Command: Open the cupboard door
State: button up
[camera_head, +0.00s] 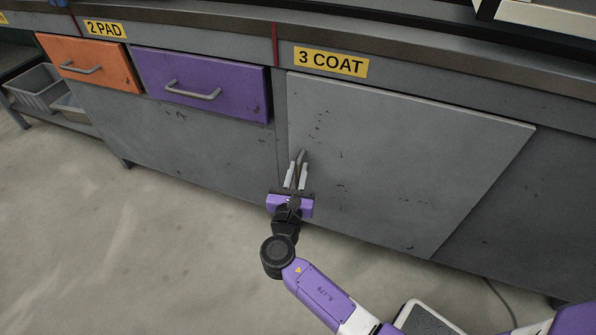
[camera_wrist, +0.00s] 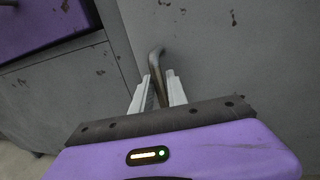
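The grey cupboard door (camera_head: 400,150) sits below the yellow "3 COAT" label and looks closed, flush with the front. Its metal bar handle (camera_head: 302,155) is upright near the door's left edge. It also shows in the wrist view (camera_wrist: 156,58), its upper bend sticking out above my fingers. My gripper (camera_head: 296,172) has one pale finger on each side of the handle. In the wrist view the handle fills the narrow gap between the fingertips (camera_wrist: 159,82), so the gripper looks shut on it. The handle's lower part is hidden by the fingers and gripper body.
A purple drawer (camera_head: 225,84) and an orange drawer (camera_head: 92,62) are closed to the left. The worktop edge (camera_head: 420,83) runs above the door. Grey bins (camera_head: 38,88) stand on a low shelf at far left. The floor (camera_head: 130,240) in front is clear, with a cable (camera_head: 500,300) at right.

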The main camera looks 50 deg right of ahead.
grip_shut()
dwell(1.0)
